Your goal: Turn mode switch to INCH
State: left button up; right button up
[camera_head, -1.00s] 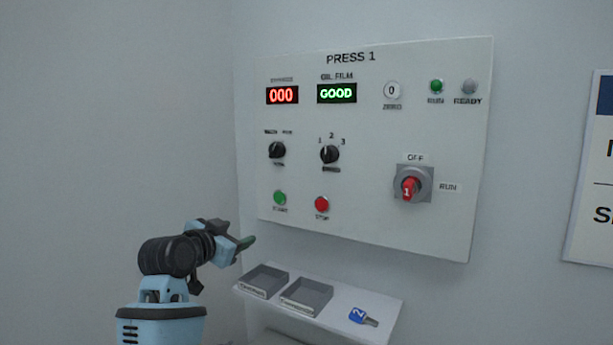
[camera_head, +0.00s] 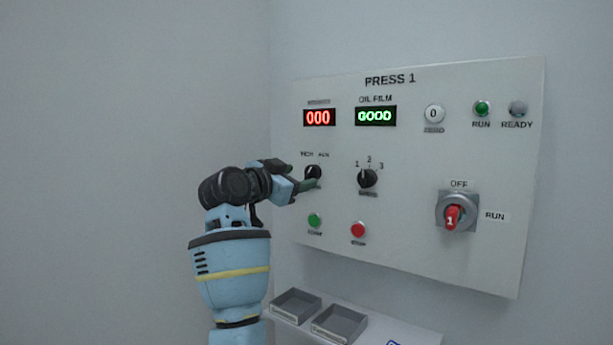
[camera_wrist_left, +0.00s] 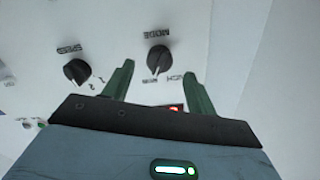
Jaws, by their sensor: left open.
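The mode switch (camera_head: 313,173) is a black round knob at the left of the white PRESS 1 panel, with INCH and RUN printed above it. In the left wrist view the knob (camera_wrist_left: 158,58) appears upside down, its pale pointer line directed toward the RUN side. My left gripper (camera_head: 302,176) is open at the knob, its green fingers partly covering the knob and the label below. In the wrist view the fingertips (camera_wrist_left: 159,72) lie on either side of the knob, with gaps visible. My right gripper is not in view.
The speed knob (camera_head: 367,178) is just right of the mode switch. Green (camera_head: 314,220) and red (camera_head: 358,230) buttons sit below. A red-handled rotary switch (camera_head: 453,216) is at the right. Two grey trays (camera_head: 338,322) rest on a shelf under the panel.

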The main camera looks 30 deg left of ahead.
aim_at(308, 174)
pick_arm(q)
jog(key=shift+w+d, duration=0.2)
jog(key=shift+w, duration=1.85)
jog(key=shift+c, duration=0.3)
jog(key=c, duration=0.9)
